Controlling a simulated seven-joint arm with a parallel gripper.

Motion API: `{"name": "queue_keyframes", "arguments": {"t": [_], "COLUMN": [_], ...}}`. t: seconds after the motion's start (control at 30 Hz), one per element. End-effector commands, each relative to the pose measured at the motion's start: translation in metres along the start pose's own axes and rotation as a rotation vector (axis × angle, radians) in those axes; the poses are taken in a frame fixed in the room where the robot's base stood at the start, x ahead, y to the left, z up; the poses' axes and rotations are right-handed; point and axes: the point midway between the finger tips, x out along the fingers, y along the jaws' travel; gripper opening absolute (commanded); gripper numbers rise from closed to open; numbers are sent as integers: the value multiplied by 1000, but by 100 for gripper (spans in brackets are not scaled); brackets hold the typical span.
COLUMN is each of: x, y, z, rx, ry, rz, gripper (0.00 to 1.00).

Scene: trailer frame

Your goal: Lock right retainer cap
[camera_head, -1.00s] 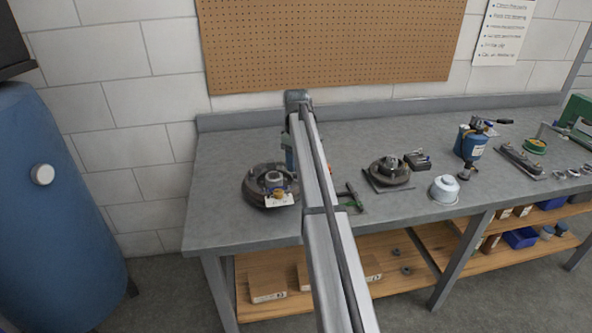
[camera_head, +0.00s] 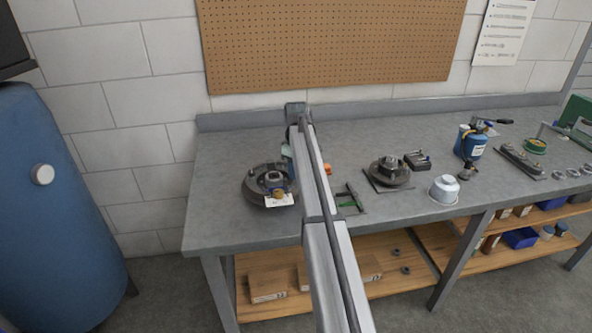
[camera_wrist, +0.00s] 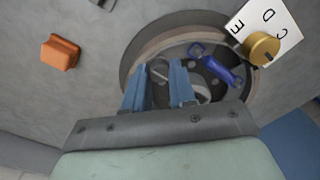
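In the wrist view my gripper (camera_wrist: 159,75) has two blue fingers, apart, with nothing clearly held between them. They reach over the near side of a round dark drum (camera_wrist: 130,55). A small grey round part (camera_wrist: 159,69) with a slot-like mark lies inside the drum near the fingertips; I cannot tell if they touch it, or if it is the right retainer cap. A blue lever-like part (camera_wrist: 222,70) and a brass knob (camera_wrist: 262,47) by a white lettered card (camera_wrist: 285,30) lie to the right. In the head view the drum (camera_head: 252,195) sits left of my arm, which hides the fingertips.
An orange block (camera_wrist: 60,53) lies on the bench (camera_head: 225,228) near the drum. To the right stand a second drum (camera_head: 390,172), a metal pot (camera_head: 444,190) and a blue canister (camera_head: 470,146).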

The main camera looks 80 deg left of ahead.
Motion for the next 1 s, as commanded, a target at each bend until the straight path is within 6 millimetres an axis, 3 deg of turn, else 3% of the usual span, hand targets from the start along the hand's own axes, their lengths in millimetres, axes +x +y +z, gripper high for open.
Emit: {"name": "queue_keyframes", "arguments": {"t": [0.27,0.67,1.0], "x": [0,0,0], "y": [0,0,0], "z": [0,0,0], "rx": [0,66,326], "ry": [0,0,0], "rz": [0,0,0], "gripper": [0,0,0]}}
